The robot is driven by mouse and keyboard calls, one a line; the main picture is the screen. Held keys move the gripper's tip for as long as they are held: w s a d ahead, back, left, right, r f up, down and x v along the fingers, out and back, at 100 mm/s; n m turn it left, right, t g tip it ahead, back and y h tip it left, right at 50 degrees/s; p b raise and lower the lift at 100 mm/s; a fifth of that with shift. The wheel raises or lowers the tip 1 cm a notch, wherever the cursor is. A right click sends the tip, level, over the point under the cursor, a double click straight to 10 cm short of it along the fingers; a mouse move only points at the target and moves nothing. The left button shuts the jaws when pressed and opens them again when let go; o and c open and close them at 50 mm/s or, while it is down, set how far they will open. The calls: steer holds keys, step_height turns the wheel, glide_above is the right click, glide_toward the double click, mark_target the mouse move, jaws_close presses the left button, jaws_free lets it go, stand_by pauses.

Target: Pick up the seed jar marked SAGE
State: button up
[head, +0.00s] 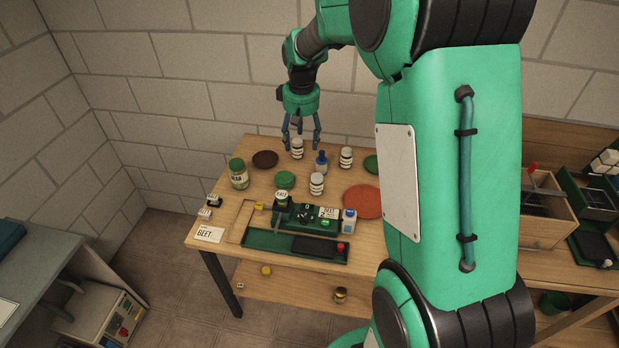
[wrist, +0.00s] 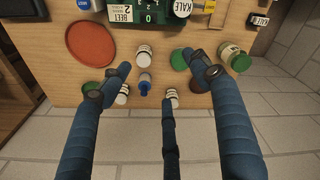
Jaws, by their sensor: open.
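No label that I can read says SAGE. Three small white jars with dark bands stand on the wooden table: a back-left jar (head: 297,152), a back-right jar (head: 346,158) and a front jar (head: 317,184). Their labels are too small to read. My gripper (head: 302,143) is open and empty, pointing down at the table's back edge, with the back-left jar in line between its fingers. In the wrist view my gripper (wrist: 158,72) has its fingers spread; the back-left jar (wrist: 171,97) is partly hidden by the middle finger. The front jar (wrist: 143,55) stands clear.
A blue-capped bottle (head: 321,163) stands among the white jars. A large green-lidded jar (head: 238,174), a KALE jar (head: 281,197) and a green tray (head: 268,242) are nearby. A red disc (head: 363,202) lies to the right. A block wall (head: 200,90) rises behind the table.

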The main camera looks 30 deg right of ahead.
steer(key=g, duration=0.1)
glide_above(317, 176)
step_height(317, 176, down, 12)
steer(key=shift+w+p, duration=0.15)
steer(key=shift+p, duration=0.15)
steer(key=shift+f+b, duration=0.45)
steer(key=shift+f, duration=3.85)
steer(key=shift+s+f+b, duration=0.2)
steer(key=shift+f+b, duration=0.2)
steer(key=shift+f, duration=2.2)
